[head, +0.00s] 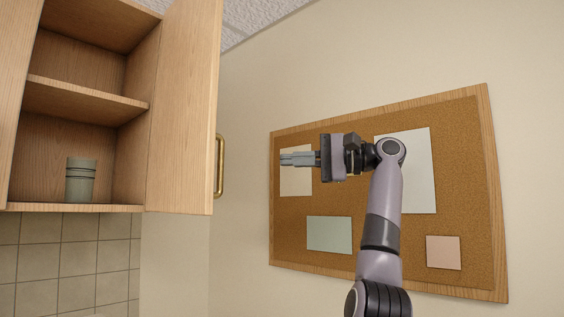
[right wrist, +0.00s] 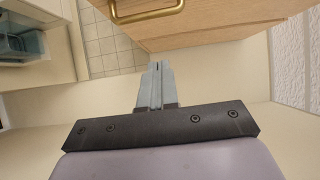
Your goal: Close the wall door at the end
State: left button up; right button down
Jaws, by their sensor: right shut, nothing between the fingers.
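An open wooden cabinet door (head: 182,110) is hinged on the right side of the wall cabinet (head: 88,98) and stands swung out toward me. Its brass handle (head: 220,166) is on the door's outer face, near the free lower edge. My right gripper (head: 284,159) is shut and empty, to the right of the handle and pointing left toward it, apart from it. In the right wrist view the shut fingers (right wrist: 155,66) point at the door (right wrist: 215,22), with the handle (right wrist: 147,9) at the top. My left gripper is not in view.
A green cup (head: 80,180) stands on the cabinet's bottom shelf. Another door (head: 14,70) stands open at the cabinet's left. A corkboard (head: 375,255) with several papers hangs on the wall behind my right arm. Tiled wall (head: 60,260) lies below the cabinet.

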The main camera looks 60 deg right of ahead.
jog(key=w+a, duration=0.6)
jog(key=w, duration=0.3)
jog(key=shift+w+p, duration=0.2)
jog(key=shift+p, duration=0.1)
jog(key=shift+a+f, duration=0.1)
